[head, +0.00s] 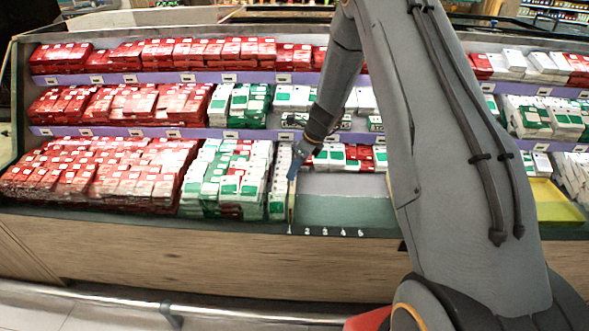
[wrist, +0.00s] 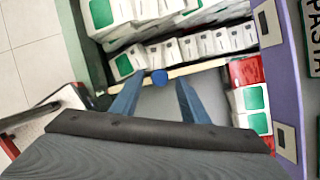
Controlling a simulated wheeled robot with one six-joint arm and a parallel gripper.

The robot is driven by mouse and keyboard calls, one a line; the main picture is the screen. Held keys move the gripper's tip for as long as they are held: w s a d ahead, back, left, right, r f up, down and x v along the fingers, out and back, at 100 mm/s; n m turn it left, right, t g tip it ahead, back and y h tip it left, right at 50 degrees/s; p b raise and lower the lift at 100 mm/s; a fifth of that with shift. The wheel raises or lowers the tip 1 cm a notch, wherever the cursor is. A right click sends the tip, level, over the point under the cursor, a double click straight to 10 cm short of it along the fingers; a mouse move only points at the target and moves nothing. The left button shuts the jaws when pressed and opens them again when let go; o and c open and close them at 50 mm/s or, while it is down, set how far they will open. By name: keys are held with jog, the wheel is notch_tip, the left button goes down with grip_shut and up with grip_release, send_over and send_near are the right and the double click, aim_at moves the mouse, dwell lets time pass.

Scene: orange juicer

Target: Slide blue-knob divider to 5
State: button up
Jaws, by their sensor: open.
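The blue knob (wrist: 160,77) sits on a pale, thin divider (wrist: 205,68) in the wrist view. My gripper (wrist: 159,84) has its two blue fingers spread, one on each side of the knob. I cannot tell whether they touch it. In the head view the divider (head: 291,207) runs front to back at the left edge of an empty shelf section, beside green-and-white boxes. My gripper (head: 295,163) is above it there, and the knob is hidden.
Green-and-white boxes (head: 229,183) stand left of the divider. The bare section (head: 345,208) to its right is clear, with red and white boxes (head: 350,158) at its back. A yellow-green tray (head: 556,205) lies farther right. A purple shelf strip (wrist: 290,80) runs along the wrist view's right.

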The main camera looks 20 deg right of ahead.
jog(key=shift+w+a+f, duration=0.15)
jog(key=shift+f, duration=0.35)
grip_shut()
